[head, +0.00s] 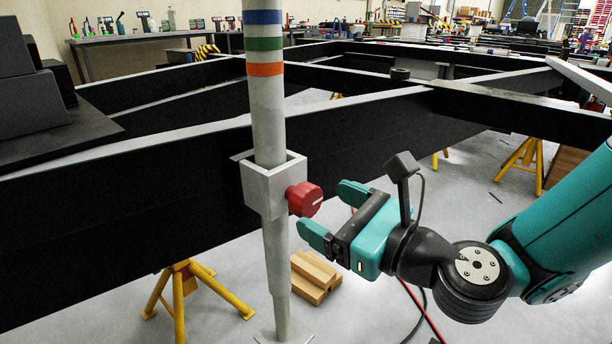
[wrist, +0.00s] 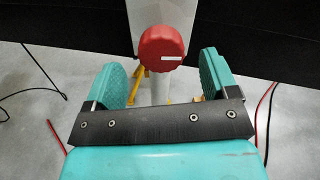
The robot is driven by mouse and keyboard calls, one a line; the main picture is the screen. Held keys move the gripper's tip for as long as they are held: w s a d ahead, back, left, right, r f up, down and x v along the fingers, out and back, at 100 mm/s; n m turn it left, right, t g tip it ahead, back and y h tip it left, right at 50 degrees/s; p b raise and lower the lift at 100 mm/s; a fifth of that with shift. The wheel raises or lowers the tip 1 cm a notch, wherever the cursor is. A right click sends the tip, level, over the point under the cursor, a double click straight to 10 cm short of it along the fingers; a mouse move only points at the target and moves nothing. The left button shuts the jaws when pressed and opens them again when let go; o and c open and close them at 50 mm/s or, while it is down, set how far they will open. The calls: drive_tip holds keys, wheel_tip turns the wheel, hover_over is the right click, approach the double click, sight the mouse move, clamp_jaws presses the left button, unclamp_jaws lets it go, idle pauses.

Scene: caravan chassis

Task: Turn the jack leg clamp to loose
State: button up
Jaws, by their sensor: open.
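The jack leg clamp has a red round knob (head: 304,199) with a white line, on the right side of a grey bracket (head: 262,190). The bracket surrounds the grey jack leg (head: 268,125), which carries blue, green and orange bands. My gripper (head: 332,213) is open and empty, just right of the knob, with its teal fingers pointing toward it and apart from it. In the wrist view the knob (wrist: 162,54) sits between and beyond the two fingers (wrist: 161,85), its white line roughly horizontal. The bracket (wrist: 185,20) shows behind it.
The black chassis beam (head: 130,200) runs behind the jack leg. Yellow stands (head: 185,290) support the frame. Wooden blocks (head: 315,275) lie on the floor beneath. Red and black cables (head: 425,310) hang below my arm.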

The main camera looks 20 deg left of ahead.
sight(312, 202)
drive_tip(key=p+x, duration=0.1)
drive_tip(key=x, duration=0.4)
drive_tip(key=c, duration=0.9)
